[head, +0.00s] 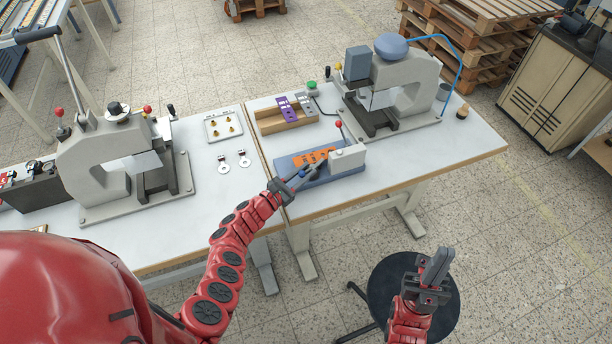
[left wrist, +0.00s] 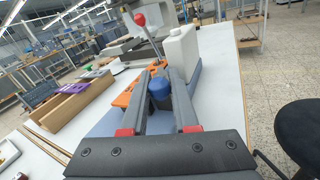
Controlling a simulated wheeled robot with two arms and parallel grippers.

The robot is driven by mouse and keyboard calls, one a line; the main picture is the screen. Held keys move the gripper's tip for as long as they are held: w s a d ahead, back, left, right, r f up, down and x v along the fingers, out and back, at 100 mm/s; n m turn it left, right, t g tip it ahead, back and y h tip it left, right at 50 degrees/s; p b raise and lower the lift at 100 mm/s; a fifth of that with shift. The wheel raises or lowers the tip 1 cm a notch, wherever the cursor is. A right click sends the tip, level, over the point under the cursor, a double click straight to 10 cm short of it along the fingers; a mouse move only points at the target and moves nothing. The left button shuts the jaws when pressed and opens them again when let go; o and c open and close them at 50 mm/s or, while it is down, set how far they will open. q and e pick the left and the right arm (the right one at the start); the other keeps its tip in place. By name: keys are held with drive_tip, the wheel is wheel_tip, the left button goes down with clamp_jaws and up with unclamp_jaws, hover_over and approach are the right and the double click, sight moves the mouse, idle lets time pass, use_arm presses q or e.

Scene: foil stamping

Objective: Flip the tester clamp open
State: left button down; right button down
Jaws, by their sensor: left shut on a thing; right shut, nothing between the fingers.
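The tester (head: 348,168) has a blue-grey base, a pale block and an orange piece (head: 312,156) on it. It stands at the front of the right-hand table. Its lever with a red ball knob (head: 338,124) points up and leans; the red knob also shows in the left wrist view (left wrist: 140,19). My left gripper (head: 306,173) is at the tester's front left, its fingers closed on a dark blue knob (left wrist: 160,89), beside the pale block (left wrist: 182,52). The knob's lower end is hidden. My right gripper (head: 437,264) is shut and empty, off the table over a black stool.
A wooden tray with purple pieces (head: 285,117) lies behind the tester. A press with a blue top (head: 405,75) stands at the back right, a lever press (head: 105,160) on the left table. The black stool (head: 385,290) stands in front.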

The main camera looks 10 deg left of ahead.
use_arm(q)
drive_tip(key=shift+w+a+f+m+g+h+b, duration=0.15)
drive_tip(key=shift+m+g+h+b, duration=0.75)
drive_tip(key=shift+b, duration=1.25)
drive_tip(key=shift+w+a+f+m+g+h+b, duration=0.1)
drive_tip(key=shift+w+a+m+g+h+b, duration=0.15)
drive_tip(key=shift+m+g+h+b, duration=1.25)
drive_tip(key=shift+w+a+f+m+g+h+b, duration=0.1)
drive_tip(key=shift+w+a+m+g+h+b, duration=0.15)
drive_tip(key=shift+b, duration=2.5)
drive_tip(key=shift+r+g+h+b, duration=0.3)
drive_tip(key=shift+g+h+b, duration=0.05)
drive_tip(key=shift+g+b, duration=0.1)
drive_tip(key=c, duration=0.7)
unclamp_jaws()
drive_tip(key=v, duration=1.7)
drive_tip(key=shift+s+a, duration=0.15)
